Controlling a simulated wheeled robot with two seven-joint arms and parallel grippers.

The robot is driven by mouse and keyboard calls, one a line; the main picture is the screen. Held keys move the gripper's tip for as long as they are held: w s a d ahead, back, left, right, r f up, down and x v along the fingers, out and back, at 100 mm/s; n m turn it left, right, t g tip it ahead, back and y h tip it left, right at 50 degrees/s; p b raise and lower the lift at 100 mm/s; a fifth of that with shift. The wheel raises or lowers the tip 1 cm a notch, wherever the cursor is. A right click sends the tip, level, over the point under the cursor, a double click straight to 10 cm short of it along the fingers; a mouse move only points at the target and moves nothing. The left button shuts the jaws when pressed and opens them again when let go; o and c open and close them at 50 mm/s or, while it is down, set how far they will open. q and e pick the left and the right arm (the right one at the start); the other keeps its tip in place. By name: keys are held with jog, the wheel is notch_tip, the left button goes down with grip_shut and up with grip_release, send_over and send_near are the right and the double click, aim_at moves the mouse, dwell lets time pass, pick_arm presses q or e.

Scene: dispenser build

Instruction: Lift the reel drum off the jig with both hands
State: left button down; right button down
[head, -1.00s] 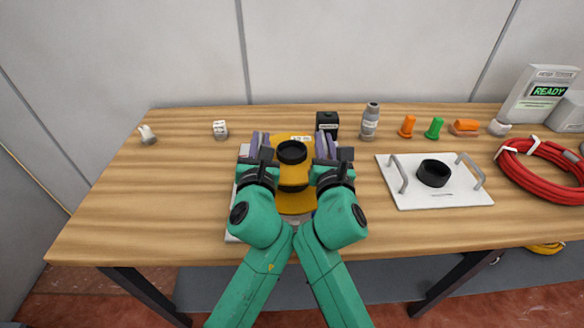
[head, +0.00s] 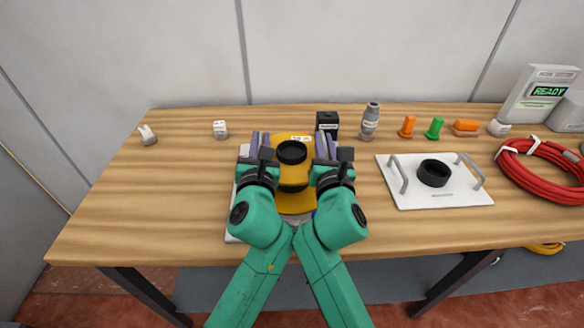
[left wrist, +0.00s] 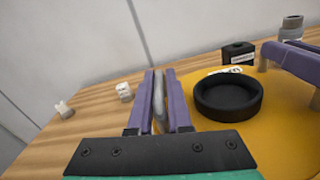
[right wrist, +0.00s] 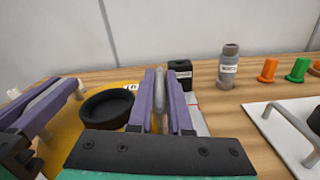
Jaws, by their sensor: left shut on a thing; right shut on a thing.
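The yellow reel drum (head: 295,201) with its black round hub (head: 292,152) sits at the middle of the table, over a white plate, the jig (head: 232,238). My arms hide much of both. My left gripper (head: 259,141) is at the drum's left side, shut on a grey bar (left wrist: 159,105). My right gripper (head: 326,143) is at its right side, shut on a similar grey bar (right wrist: 160,95). The yellow top also shows in the left wrist view (left wrist: 275,135) and the right wrist view (right wrist: 64,132). I cannot tell whether the drum is clear of the jig.
A white plate (head: 450,197) with two handles and a black ring (head: 433,173) lies to the right. Behind stand a black box (head: 327,123), a grey bottle (head: 370,120) and orange and green pieces (head: 434,129). A red coil (head: 540,182) lies far right. The table's left is mostly clear.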

pick_arm(q)
jog(key=shift+a+r, duration=0.1)
jog(key=shift+r, duration=0.05)
pick_arm(e)
jog(key=shift+d+r, duration=0.1)
jog(key=shift+d, duration=0.05)
dwell(0.4)
